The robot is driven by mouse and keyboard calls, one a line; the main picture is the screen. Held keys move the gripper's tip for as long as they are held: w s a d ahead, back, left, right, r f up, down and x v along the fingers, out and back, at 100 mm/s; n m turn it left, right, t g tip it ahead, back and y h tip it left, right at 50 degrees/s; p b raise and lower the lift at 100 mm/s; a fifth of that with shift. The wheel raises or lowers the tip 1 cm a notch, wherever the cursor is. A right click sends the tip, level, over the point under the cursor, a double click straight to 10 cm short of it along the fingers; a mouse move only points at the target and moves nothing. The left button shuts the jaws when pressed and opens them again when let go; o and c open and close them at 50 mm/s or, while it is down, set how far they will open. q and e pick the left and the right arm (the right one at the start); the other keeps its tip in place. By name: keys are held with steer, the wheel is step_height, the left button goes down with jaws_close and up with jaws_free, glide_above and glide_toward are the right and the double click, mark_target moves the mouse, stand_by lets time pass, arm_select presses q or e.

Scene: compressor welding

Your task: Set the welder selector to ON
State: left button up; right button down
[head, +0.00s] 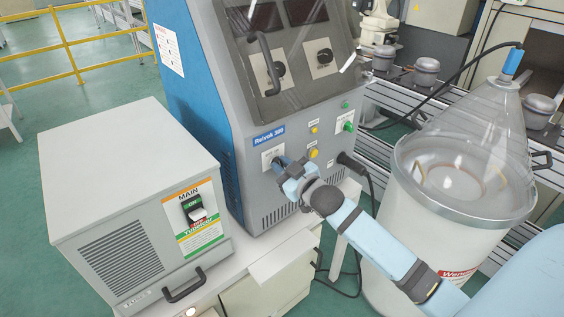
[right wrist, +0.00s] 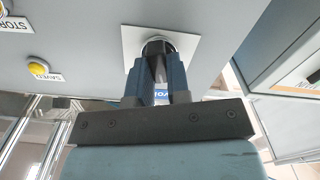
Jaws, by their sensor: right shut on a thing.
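In the right wrist view the two fingers close around the dark knob (right wrist: 158,52) in front of the white plate (right wrist: 185,42). The selector's pointing direction is hidden. My left gripper is not in view.
A grey box with a MAIN switch (head: 194,209) stands left of the welder. Yellow (head: 313,153) and green (head: 348,127) buttons sit right of the selector. A drum with a clear cone (head: 465,165) stands at the right. Yellow railings (head: 70,45) are behind.

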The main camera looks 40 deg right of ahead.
steer(key=m+p, duration=0.4)
steer(key=m, duration=0.1)
steer(key=shift+d+r, duration=0.15)
steer(key=shift+r, duration=0.05)
steer(key=m+p, duration=0.2)
steer(key=m, duration=0.1)
steer(key=shift+f, duration=0.1)
steer(key=shift+f+m+p, duration=0.1)
steer(key=shift+m+p, duration=0.3)
steer(key=shift+m, duration=0.3)
steer(key=c, duration=1.1)
jaws_free()
steer(key=shift+d, duration=0.1)
